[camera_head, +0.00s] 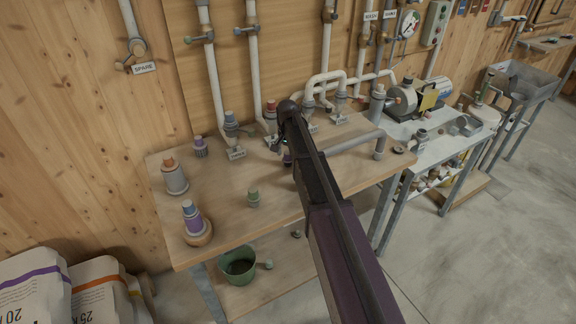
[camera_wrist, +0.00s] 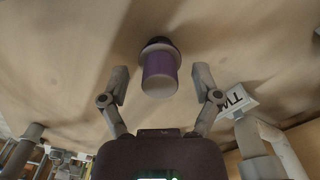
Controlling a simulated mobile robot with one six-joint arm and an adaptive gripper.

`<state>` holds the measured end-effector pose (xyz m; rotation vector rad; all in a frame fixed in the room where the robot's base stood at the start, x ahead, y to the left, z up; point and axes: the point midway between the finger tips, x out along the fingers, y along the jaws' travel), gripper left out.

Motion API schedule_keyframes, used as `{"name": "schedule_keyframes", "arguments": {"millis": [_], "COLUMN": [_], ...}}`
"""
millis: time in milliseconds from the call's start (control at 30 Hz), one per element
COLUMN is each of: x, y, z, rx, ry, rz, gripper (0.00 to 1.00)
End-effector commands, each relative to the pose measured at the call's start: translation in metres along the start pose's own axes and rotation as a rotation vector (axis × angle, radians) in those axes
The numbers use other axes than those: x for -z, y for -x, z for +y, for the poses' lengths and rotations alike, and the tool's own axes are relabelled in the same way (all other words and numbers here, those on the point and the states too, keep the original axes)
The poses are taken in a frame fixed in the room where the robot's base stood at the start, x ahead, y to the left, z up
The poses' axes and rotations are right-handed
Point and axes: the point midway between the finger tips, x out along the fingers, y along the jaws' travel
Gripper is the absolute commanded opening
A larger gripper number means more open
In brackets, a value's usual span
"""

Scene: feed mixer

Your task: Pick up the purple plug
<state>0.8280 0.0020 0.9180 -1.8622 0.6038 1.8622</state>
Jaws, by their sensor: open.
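The purple plug (camera_wrist: 159,80) has a purple cylindrical body, a pale collar and a dark end. In the wrist view it is centred between the fingertips of my gripper (camera_wrist: 159,84), with a gap on each side. My gripper is open, and neither finger appears to touch the plug. In the head view my arm covers most of the gripper; a small purple patch (camera_head: 287,159) beside the arm's end may be this plug. Whether the plug is level with the fingertips or a little beyond them is hard to tell.
Pipe ends and labels line the back. A grey pipe (camera_head: 350,141) lies right of my arm.

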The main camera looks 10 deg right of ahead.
Motion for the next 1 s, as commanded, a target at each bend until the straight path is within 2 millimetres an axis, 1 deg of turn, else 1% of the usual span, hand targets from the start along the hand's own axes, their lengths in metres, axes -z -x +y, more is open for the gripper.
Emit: {"name": "schedule_keyframes", "arguments": {"millis": [33,233,900,967,1000], "x": [0.0000,0.0001,0.0005,0.0005,0.0005], "y": [-0.0078,-0.0159,-0.0161,-0.0161,-0.0161], "z": [0.0000,0.0001,0.0007,0.0007,0.0007], "rx": [0.000,0.000,0.000,0.000,0.000], "ry": [0.000,0.000,-0.001,-0.001,-0.001], "rz": [0.000,0.000,0.000,0.000,0.000], "gripper": [0.81,0.81,0.81,0.63,0.51]}}
